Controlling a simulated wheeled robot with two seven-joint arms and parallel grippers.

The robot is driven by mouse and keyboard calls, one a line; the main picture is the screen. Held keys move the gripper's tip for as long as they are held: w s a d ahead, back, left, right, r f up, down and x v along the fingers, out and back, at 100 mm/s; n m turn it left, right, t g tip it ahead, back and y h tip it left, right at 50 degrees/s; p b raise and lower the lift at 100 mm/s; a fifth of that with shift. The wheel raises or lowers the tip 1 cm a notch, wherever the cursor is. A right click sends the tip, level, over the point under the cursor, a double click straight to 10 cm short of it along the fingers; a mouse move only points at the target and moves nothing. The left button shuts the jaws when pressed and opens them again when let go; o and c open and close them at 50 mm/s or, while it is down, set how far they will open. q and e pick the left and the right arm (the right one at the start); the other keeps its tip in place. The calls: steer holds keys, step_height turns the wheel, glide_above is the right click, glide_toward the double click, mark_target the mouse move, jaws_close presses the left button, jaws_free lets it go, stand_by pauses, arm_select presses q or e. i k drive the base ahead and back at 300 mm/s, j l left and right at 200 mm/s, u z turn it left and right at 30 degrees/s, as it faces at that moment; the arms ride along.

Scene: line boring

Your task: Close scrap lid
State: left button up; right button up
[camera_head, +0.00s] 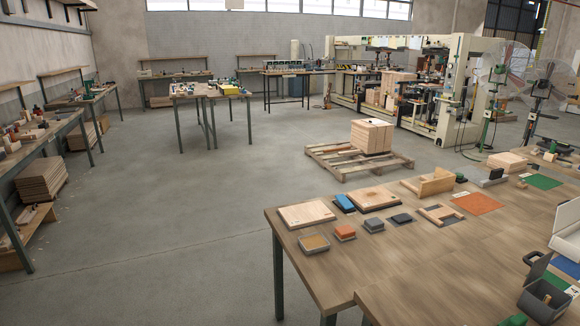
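A dark grey bin (543,303) stands at the lower right of the wooden workbench, near the picture's right edge. Its top is open and a small light piece shows inside. A dark lid (537,268) stands raised at the bin's back side, tilted up and away from the opening. I take this to be the scrap bin and its lid, though no label is readable. Neither of my grippers is in view.
The workbench (400,265) has bare wood left of the bin. A white case (568,228) lies open behind it. Wooden boards (306,213), small blocks, an orange mat (477,203) and a green mat (544,181) line the bench's far side. A pallet (340,165) stands beyond.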

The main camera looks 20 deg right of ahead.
mark_target(538, 268)
steer(key=i+j+z, duration=0.1)
steer(key=i+z, duration=0.15)
steer(key=z, duration=0.15)
steer(key=i+j+z, duration=0.15)
steer(key=z, duration=0.25)
steer(key=i+j+z, duration=0.25)
steer(key=z, duration=0.2)
steer(key=i+j+z, duration=0.2)
steer(key=z, duration=0.2)
steer(key=i+j+z, duration=0.1)
steer(key=j+z, duration=0.3)
steer(key=i+j+z, duration=0.15)
steer(key=j+z, duration=0.3)
steer(key=i+j+z, duration=0.1)
steer(key=j+z, duration=0.8)
steer(key=j, duration=0.1)
